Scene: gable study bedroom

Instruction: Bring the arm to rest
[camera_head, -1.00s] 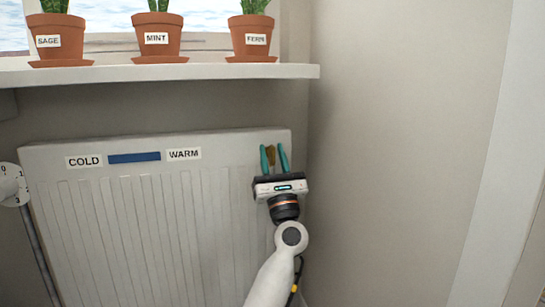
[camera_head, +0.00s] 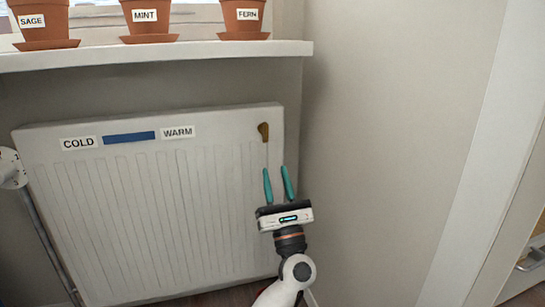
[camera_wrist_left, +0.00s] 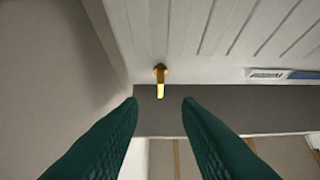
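My left gripper (camera_head: 277,170) comes up from below in front of the white radiator (camera_head: 140,215), in the lower right of the head view. Its two teal fingers are apart with nothing between them. A small brass knob (camera_head: 263,131) sits near the radiator's upper right corner, above the fingertips and clear of them. In the left wrist view the knob (camera_wrist_left: 160,83) shows beyond the gap between the open fingers (camera_wrist_left: 160,105). My right gripper is not in view.
A blue strip (camera_head: 129,139) lies between the COLD and WARM labels on the radiator. A white sill (camera_head: 150,55) above carries three labelled terracotta pots. A white dial (camera_head: 10,168) with a pipe is at the left. A bare wall (camera_head: 390,130) stands close to my gripper's right.

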